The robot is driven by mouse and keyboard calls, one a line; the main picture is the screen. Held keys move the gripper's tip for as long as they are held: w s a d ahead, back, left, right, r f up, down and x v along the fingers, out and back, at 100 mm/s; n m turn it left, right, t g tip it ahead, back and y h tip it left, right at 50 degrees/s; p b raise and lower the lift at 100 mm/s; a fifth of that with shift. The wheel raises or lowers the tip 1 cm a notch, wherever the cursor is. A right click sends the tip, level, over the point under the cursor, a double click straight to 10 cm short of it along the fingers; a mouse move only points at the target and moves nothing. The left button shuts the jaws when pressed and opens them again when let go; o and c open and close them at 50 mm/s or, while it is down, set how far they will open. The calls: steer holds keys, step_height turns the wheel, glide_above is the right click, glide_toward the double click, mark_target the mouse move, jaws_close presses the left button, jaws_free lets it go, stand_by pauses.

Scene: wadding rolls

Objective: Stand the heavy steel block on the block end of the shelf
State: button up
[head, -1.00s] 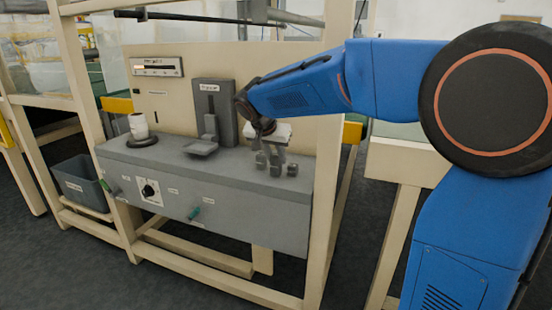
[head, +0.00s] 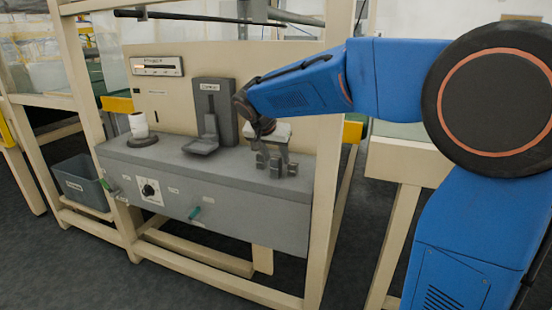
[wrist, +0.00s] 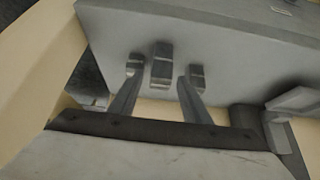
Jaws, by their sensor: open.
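The steel block (head: 276,168) stands upright on the right part of the grey shelf (head: 232,170). In the wrist view the block (wrist: 161,65) is a grey piece with a pale band, between my fingers. My gripper (head: 277,165) is open, pointing down, with a finger on either side of the block. In the wrist view my gripper (wrist: 160,80) shows gaps between both fingers and the block. A smaller grey piece shows at each fingertip. I cannot tell whether these are finger pads or separate blocks.
A grey upright device with a small pan (head: 201,147) stands left of my gripper. A white roll (head: 138,126) stands on a dark base at the shelf's left. A knob (head: 148,190) and green handles are on the front panel. A grey bin (head: 80,182) is below left. A frame post rises close right.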

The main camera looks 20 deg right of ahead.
steer(key=v, duration=1.1)
steer(key=s+d+f+n+y, duration=0.1)
steer(key=s+d+f+n, duration=0.15)
steer(key=s+d, duration=0.4)
steer(key=s+d+f+n+y, duration=0.1)
steer(key=s+d+f, duration=0.25)
steer(key=s, duration=0.65)
steer(key=s+d+f+n+y, duration=0.1)
steer(key=s+f+n, duration=0.2)
steer(key=s+f, duration=1)
steer(key=s, duration=0.4)
steer(key=shift+s+d+n+g+y, duration=0.2)
steer(key=shift+n+g+y, duration=0.1)
steer(key=shift+n+y, duration=0.1)
